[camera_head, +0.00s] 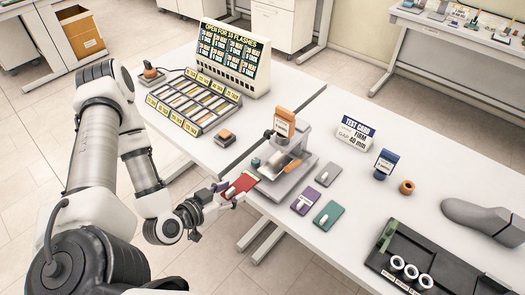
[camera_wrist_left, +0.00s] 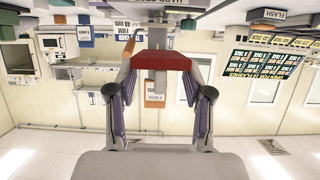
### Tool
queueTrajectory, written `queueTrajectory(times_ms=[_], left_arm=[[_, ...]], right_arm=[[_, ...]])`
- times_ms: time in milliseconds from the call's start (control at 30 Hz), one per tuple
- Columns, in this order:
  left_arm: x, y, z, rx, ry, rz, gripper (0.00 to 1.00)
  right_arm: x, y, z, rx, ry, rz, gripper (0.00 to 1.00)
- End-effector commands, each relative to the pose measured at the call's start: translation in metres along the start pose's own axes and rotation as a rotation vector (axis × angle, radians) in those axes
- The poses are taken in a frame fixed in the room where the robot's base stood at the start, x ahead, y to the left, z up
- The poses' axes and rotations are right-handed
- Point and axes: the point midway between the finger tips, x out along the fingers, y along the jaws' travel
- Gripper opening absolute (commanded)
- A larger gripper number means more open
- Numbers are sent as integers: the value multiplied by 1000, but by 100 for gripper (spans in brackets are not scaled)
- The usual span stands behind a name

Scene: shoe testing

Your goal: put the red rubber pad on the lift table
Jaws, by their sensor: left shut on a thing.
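The red rubber pad (camera_head: 241,185) is held by my left gripper (camera_head: 226,192) at the near left edge of the table. In the left wrist view the pad (camera_wrist_left: 161,61) spans the space between the two fingertips (camera_wrist_left: 162,76). The pad's far end is close to the grey base of a small test stand (camera_head: 284,184), which looks like the lift table. I cannot tell whether the pad touches it. The stand has an upright column and an orange-topped tag (camera_head: 285,123). My right gripper is not in view.
A purple pad (camera_head: 305,201) and a green pad (camera_head: 328,215) lie right of the stand. A test card (camera_head: 356,133) stands behind. A black tray (camera_head: 440,262) with white rings and a grey shoe form (camera_head: 482,218) are at the right. A slotted sample rack (camera_head: 195,102) is at the left.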

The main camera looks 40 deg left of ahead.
Motion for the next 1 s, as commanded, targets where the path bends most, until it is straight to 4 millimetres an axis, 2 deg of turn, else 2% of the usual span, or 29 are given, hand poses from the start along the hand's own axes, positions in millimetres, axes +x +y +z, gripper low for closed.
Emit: queueTrajectory(times_ms=[33, 233, 300, 467, 600, 633, 767, 867, 1000], left_arm=[[16, 0, 0, 2, 11, 1, 16], [71, 0, -17, 6, 14, 1, 16], [84, -1, -20, 3, 12, -3, 16], [102, -1, -30, 0, 10, -2, 16], [129, 0, -48, 10, 4, -2, 16], [133, -1, -54, 10, 1, -3, 16], [149, -1, -61, 5, -1, -2, 16], [156, -1, -53, 2, -4, -3, 16], [164, -1, -32, 2, -4, -2, 16]], right_arm=[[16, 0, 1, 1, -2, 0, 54], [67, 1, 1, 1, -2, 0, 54], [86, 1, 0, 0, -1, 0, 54], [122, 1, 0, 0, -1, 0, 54], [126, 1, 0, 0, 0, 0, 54], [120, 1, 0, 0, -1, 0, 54], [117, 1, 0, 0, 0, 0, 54], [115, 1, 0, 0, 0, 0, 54], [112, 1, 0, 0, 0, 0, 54]])
